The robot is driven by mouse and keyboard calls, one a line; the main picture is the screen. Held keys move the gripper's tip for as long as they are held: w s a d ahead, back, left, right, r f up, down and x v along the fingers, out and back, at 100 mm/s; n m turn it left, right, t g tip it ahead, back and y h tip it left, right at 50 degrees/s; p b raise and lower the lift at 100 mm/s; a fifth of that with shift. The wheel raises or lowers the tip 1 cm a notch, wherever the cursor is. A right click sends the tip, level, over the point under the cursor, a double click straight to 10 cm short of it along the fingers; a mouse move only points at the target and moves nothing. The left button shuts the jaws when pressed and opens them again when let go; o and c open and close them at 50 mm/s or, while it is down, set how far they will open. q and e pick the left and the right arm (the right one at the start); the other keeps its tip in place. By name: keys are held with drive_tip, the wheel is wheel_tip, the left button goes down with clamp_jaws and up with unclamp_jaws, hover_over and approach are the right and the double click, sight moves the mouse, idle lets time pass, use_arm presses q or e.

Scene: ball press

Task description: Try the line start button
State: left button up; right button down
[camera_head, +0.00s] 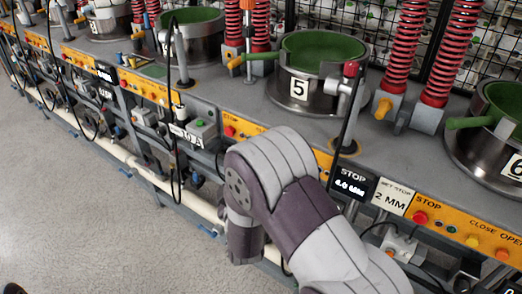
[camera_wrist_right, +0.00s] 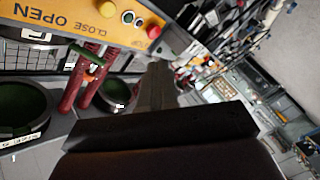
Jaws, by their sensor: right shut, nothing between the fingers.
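No button marked as line start is readable. A grey box (camera_head: 203,132) with a small green button (camera_head: 198,122) hangs at the bench front, left of my right arm in the head view. My right gripper (camera_wrist_right: 158,70) is shut and empty in the right wrist view. Its fingertips point toward an orange panel (camera_wrist_right: 70,22), upside down here, with a red button (camera_wrist_right: 153,31) and a yellow button (camera_wrist_right: 92,68). The tips appear apart from the red button; depth is unclear. My right gripper's fingers are not visible in the head view. My left gripper is not in view.
Press number 5 (camera_head: 293,85) stands on the grey bench behind my arm. Red springs (camera_head: 397,45), a black cable (camera_head: 347,105) and another orange panel (camera_head: 455,232) with a STOP button (camera_head: 420,217) are nearby. Open floor (camera_head: 90,220) lies at left.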

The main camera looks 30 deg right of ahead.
drive_tip(key=w+d, duration=0.3)
drive_tip(key=d, duration=0.5)
drive_tip(key=shift+w+b, duration=0.15)
drive_tip(key=shift+b, duration=0.3)
drive_tip(key=shift+d, duration=0.1)
idle(1.6)
drive_tip(key=shift+w+d, duration=0.15)
drive_tip(key=shift+d, duration=0.2)
drive_tip(key=shift+w+d, duration=0.2)
drive_tip(key=shift+d, duration=0.2)
idle(0.5)
drive_tip(key=shift+a, duration=0.15)
idle(0.3)
drive_tip(key=shift+s+a, duration=0.35)
drive_tip(key=shift+a, duration=0.3)
drive_tip(key=shift+a, duration=0.1)
drive_tip(key=a, duration=0.1)
drive_tip(key=s+a, duration=0.1)
drive_tip(key=a, duration=0.1)
drive_tip(key=s+a, duration=0.1)
drive_tip(key=shift+a, duration=0.25)
